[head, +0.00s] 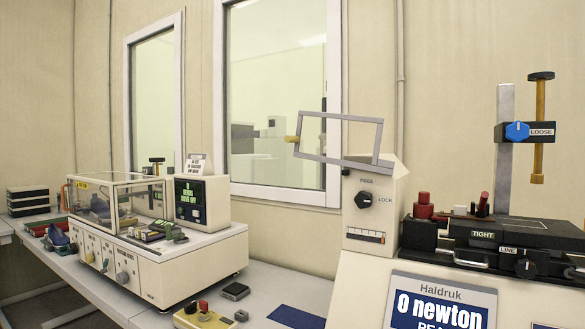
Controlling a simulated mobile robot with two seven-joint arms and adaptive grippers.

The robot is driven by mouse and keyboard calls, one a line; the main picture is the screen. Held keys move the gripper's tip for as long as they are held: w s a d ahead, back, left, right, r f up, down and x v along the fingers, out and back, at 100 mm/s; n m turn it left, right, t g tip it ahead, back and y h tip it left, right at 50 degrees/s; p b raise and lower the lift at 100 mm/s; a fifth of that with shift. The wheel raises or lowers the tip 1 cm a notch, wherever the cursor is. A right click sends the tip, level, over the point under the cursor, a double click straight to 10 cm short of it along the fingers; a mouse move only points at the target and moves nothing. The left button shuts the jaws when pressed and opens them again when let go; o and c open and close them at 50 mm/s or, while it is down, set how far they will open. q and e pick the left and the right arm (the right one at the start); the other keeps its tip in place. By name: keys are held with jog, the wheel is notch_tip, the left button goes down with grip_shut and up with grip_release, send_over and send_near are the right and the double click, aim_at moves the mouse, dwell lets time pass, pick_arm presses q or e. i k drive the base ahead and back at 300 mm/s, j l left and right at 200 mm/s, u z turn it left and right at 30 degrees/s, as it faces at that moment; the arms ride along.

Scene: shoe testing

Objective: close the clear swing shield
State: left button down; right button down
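The clear swing shield (342,117) is a grey frame around a see-through pane, with a yellow handle (292,139) on its left end. It stands raised and slightly tilted above a cream post (374,215) with a FREE/LOCK knob (364,200), left of the Haldruk machine (440,275). The shield is apart from the machine's black bed (520,232), which is uncovered. Its lower right corner meets the top of the post. Neither of my grippers is in view.
A tall column with a blue LOOSE knob (517,131) rises behind the bed. Red-topped parts (423,205) sit on it. At left, a cream tester with a clear box cover (120,203) stands on the bench. A small control box (203,315) and blue mat (297,317) lie in front.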

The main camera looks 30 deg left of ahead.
aim_at(378, 166)
jog(key=i+j+z, duration=0.15)
jog(key=j, duration=0.8)
jog(key=j+z, duration=0.15)
jog(key=j, duration=0.8)
